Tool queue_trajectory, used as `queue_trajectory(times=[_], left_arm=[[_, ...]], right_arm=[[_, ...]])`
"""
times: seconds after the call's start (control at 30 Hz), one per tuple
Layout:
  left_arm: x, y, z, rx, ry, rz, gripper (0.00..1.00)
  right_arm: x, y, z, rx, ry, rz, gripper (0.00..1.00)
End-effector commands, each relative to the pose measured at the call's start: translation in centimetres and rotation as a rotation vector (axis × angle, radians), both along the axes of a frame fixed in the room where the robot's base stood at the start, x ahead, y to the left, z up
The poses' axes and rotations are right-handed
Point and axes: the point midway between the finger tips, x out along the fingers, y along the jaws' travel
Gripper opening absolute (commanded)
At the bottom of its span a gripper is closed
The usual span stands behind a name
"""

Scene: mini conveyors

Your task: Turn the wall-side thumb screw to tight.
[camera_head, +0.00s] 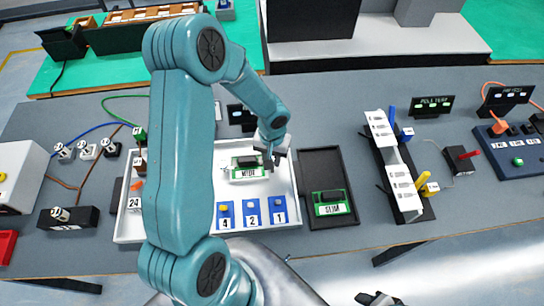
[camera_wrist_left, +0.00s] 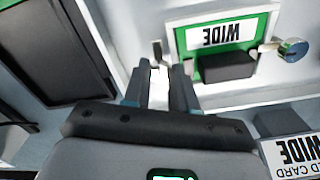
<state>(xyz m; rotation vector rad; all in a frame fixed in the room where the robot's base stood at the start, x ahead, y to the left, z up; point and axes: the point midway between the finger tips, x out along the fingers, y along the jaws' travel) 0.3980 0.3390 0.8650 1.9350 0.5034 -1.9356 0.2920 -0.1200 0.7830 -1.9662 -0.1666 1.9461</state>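A green fixture labelled WIDE (camera_head: 247,172) with a dark block on it lies in the white tray; it also shows in the left wrist view (camera_wrist_left: 225,42). A round silver-blue thumb screw (camera_wrist_left: 292,49) sits at its right in the wrist view. A small metal tab (camera_wrist_left: 157,50) stands at the fixture's other side. My left gripper (camera_wrist_left: 162,74) is open and empty, with its fingertips just short of this tab. In the head view the left gripper (camera_head: 274,156) is at the fixture's right end. The turn of either screw cannot be told.
The white tray (camera_head: 290,219) also holds blue numbered cards (camera_head: 251,213). A black tray (camera_head: 320,165) with a green SLIM fixture (camera_head: 330,203) stands to its right. A white sloped rack (camera_head: 393,160) is farther right. My left arm hides part of the tray's left side.

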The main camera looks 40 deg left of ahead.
Motion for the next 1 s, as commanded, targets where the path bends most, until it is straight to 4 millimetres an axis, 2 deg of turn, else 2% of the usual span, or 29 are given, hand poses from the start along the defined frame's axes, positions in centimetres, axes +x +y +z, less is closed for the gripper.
queue_trajectory(times=[0.47, 0.67, 1.0], left_arm=[[-0.1, -0.1, 0.1, 0.0, 0.004, -0.041, 0.0], [-0.2, 0.0, 0.0, 0.0, 0.004, -0.155, 0.0], [-0.2, 0.1, 0.1, -0.001, 0.004, -0.463, 0.0]], right_arm=[[0.0, 0.0, -0.2, 0.0, 0.0, 0.0, 0.43], [0.0, 0.0, -0.8, 0.0, 0.0, 0.0, 0.43], [0.0, 0.0, -1.8, 0.0, 0.0, 0.0, 0.43]])
